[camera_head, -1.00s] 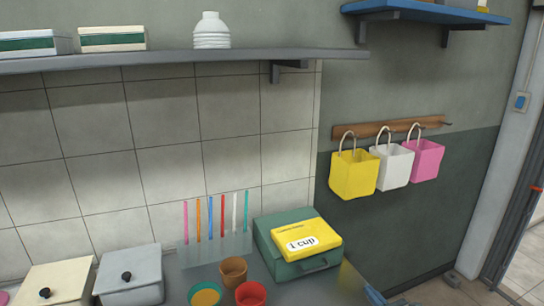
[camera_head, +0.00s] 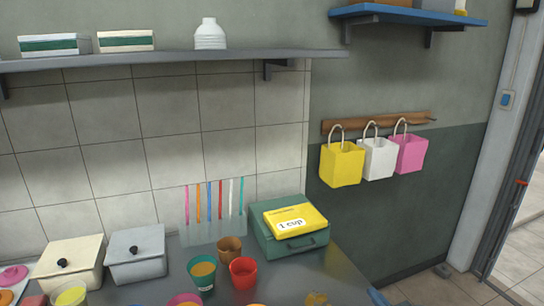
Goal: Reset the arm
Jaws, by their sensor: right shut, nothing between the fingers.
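Only a small bluish tip of my right gripper (camera_head: 378,296) shows, at the bottom edge of the head view beside the right edge of the grey table. It is shut, and I see nothing held at the tip. The rest of my right arm is below the picture. My left gripper and left arm are not in view.
The grey table (camera_head: 345,280) holds a green case with a yellow box (camera_head: 295,217), brown (camera_head: 229,249) and red (camera_head: 243,272) cups, a teal cup (camera_head: 202,274), a straw rack (camera_head: 197,232) and two lidded boxes. Three bags hang from a wall rack (camera_head: 378,122).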

